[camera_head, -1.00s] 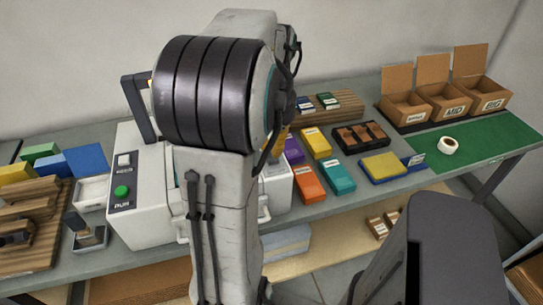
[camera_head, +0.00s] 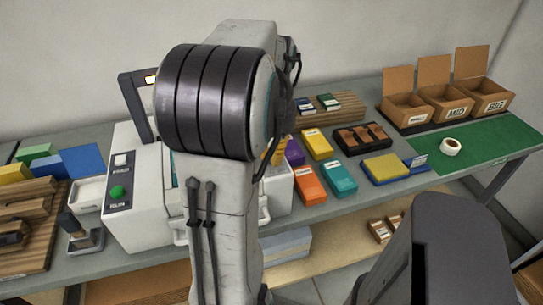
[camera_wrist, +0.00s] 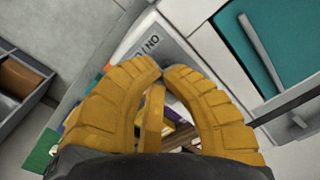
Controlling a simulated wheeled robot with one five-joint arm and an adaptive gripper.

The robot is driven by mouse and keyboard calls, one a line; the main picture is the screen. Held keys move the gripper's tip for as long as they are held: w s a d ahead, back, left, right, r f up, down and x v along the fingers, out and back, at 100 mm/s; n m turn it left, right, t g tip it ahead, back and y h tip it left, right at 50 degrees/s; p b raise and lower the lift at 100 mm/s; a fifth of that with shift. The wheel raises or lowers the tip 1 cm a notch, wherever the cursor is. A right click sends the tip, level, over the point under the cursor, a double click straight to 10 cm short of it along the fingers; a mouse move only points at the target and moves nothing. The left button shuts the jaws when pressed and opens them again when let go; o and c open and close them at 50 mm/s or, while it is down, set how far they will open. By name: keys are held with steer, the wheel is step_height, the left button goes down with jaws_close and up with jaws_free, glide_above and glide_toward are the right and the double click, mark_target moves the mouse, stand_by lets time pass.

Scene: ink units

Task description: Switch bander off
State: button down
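The bander is a white machine (camera_head: 140,215) on the bench, partly hidden behind my arm in the head view. Its dark control panel (camera_head: 119,180) carries a white switch (camera_head: 120,160) and a green button (camera_head: 117,192). In the wrist view, a pale plate (camera_wrist: 150,38) with upside-down "ON" lettering lies just beyond my gripper (camera_wrist: 163,71). The yellow fingers curve inward and their tips come together beside the plate. I see nothing held between them. Whether the tips touch the plate is unclear.
Coloured boxes (camera_head: 340,177) and a black tray (camera_head: 361,138) sit right of the bander. Open cartons (camera_head: 445,103) stand at the back right. A tape roll (camera_head: 451,146) lies on the green mat (camera_head: 490,150). A wooden rack (camera_head: 35,225) and stamp-like tool (camera_head: 83,238) stand left.

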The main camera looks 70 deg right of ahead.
steer(key=shift+f, duration=0.35)
steer(key=shift+r, duration=0.15)
step_height(320, 180, up, 7)
steer(key=p, duration=0.6)
stand_by(0.4)
